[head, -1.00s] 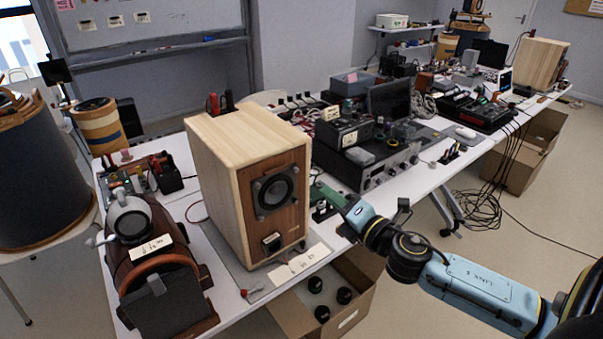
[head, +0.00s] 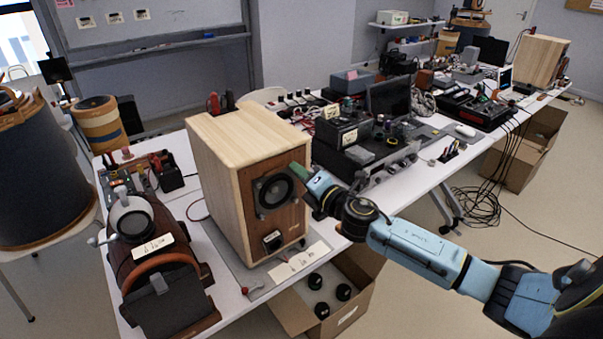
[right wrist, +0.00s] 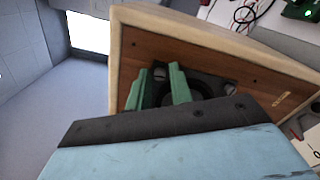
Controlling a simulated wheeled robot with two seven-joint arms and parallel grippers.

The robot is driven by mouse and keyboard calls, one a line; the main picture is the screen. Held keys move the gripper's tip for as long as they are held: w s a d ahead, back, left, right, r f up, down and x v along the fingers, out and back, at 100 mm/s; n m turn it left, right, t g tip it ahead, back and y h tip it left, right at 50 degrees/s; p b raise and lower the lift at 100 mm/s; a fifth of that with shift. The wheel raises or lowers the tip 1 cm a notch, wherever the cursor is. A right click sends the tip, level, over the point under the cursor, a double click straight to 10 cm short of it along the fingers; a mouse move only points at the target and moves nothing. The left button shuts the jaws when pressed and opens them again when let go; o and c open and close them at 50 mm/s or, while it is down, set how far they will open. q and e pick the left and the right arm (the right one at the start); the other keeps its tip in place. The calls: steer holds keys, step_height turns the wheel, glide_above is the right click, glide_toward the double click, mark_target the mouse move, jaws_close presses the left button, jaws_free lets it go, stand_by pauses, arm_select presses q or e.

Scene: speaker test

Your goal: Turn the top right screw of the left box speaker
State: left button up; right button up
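The left box speaker (head: 222,155) is a pale wood box with a brown front and a dark round driver (head: 274,190). It stands upright at the near left of the table. My right gripper (head: 299,171) is at the upper right of the driver. In the right wrist view its two green fingers (right wrist: 158,78) are apart and point at the front panel (right wrist: 200,65). A small greyish screw (right wrist: 160,72) shows between the fingertips; whether they touch it I cannot tell. Another screw (right wrist: 230,88) shows farther right on the driver's rim. My left gripper is not in view.
A brown machine with a white dial (head: 131,217) stands left of the speaker. An open cardboard box (head: 355,310) with black round items is below the table edge. Black electronics (head: 375,170) stand behind my right gripper. Another wooden speaker (head: 540,62) is at the far end.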

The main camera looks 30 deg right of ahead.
steer(key=shift+c, duration=0.4)
jaws_close()
steer(key=shift+m, duration=0.4)
